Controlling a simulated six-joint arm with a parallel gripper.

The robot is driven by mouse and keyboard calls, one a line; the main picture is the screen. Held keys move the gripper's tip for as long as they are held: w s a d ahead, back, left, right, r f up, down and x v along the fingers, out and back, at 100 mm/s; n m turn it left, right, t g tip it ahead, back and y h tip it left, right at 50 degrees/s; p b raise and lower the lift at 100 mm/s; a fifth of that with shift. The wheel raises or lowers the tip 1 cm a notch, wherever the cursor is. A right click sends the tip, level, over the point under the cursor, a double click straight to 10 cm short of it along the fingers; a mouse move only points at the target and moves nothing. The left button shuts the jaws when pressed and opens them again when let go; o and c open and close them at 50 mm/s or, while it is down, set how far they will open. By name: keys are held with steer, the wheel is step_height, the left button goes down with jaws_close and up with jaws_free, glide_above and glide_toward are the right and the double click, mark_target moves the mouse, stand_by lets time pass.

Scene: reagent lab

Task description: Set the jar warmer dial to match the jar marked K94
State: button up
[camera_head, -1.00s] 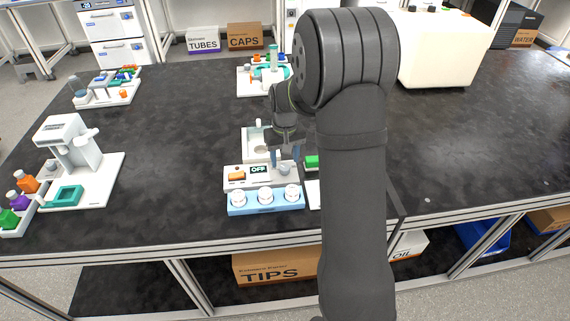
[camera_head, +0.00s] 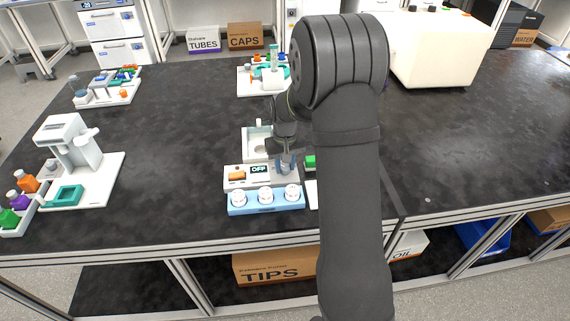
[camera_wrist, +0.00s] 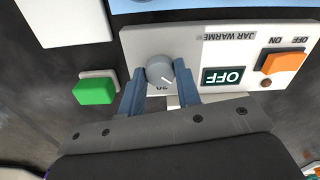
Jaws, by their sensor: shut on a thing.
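The jar warmer (camera_head: 235,184) is a white unit with an orange rocker switch (camera_head: 236,175) and a dark display (camera_head: 259,169) reading OFF. Its round grey dial (camera_wrist: 160,72) has a white pointer line; a partly covered number, perhaps 20, is printed beside it. My gripper (camera_wrist: 160,80) points down at the dial, its two blue fingers shut on the dial's sides. In the head view, my gripper (camera_head: 285,165) hides most of the dial. Several white-lidded jars, including one at the middle (camera_head: 265,195), stand in a blue rack (camera_head: 266,209) in front. No K94 mark is readable.
A green button-like block (camera_wrist: 95,90) sits close beside the warmer. A white flat piece (camera_wrist: 65,20) lies near it. A white stand (camera_head: 95,175) with a teal holder is at the left. The dark bench is clear between the stations.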

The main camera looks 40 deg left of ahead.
mark_target(285, 167)
steer(key=m, duration=0.4)
steer(key=shift+m, duration=2.9)
steer(key=o, duration=1)
step_height(285, 167, up, 18)
steer(key=shift+f, duration=0.25)
steer(key=shift+f, duration=0.15)
